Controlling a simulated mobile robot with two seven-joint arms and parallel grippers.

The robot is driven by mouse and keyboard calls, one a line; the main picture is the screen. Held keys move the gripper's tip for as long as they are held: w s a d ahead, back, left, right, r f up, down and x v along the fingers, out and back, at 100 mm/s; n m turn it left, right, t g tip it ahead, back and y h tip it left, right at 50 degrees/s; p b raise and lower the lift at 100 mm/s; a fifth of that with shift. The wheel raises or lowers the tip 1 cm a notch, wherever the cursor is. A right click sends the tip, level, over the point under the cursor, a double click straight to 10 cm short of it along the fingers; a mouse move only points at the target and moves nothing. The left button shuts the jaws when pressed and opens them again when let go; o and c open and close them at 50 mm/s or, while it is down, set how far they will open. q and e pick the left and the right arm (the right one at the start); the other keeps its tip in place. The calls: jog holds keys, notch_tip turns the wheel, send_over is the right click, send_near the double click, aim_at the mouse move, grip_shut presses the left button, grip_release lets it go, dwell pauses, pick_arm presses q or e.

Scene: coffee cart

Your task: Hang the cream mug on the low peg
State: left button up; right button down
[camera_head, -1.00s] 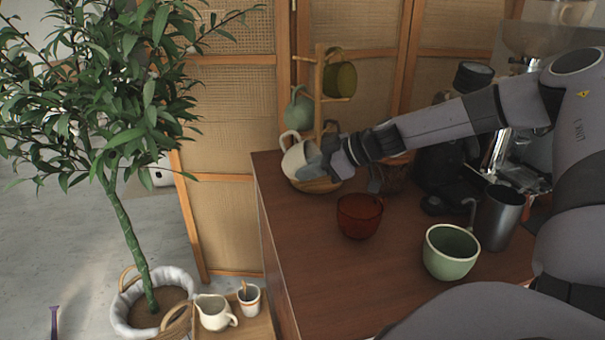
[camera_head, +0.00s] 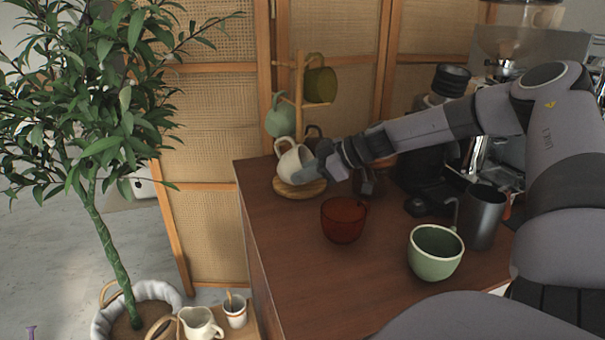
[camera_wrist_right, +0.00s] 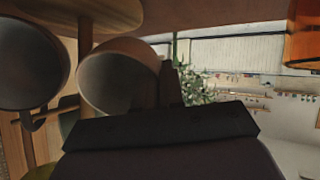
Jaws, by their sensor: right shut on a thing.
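The cream mug (camera_head: 291,165) is in my right gripper (camera_head: 314,172), which is shut on it, tilted, with its handle up. It is low beside the post of the wooden mug stand (camera_head: 299,75), just above the round base (camera_head: 312,187). I cannot tell whether its handle touches the low peg, which is hidden. An olive mug (camera_head: 320,86) and a sage mug (camera_head: 281,122) hang higher. The right wrist view shows an open-mouthed mug (camera_wrist_right: 118,78) near the dark gripper (camera_wrist_right: 165,128). My left gripper is out of view.
A red cup (camera_head: 343,222), a green cup (camera_head: 435,254) and a metal pitcher (camera_head: 484,219) stand on the brown counter (camera_head: 285,230). A coffee machine is at the right. The woven screen (camera_head: 215,120) is behind the stand. A potted tree is at the left.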

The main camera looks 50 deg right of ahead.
dwell(0.3)
jog(key=c, duration=1.2)
grip_release()
jog(key=shift+o, duration=0.2)
jog(key=shift+s+f, duration=0.1)
jog(key=p+v, duration=0.2)
jog(key=v, duration=0.5)
jog(key=shift+p, duration=0.3)
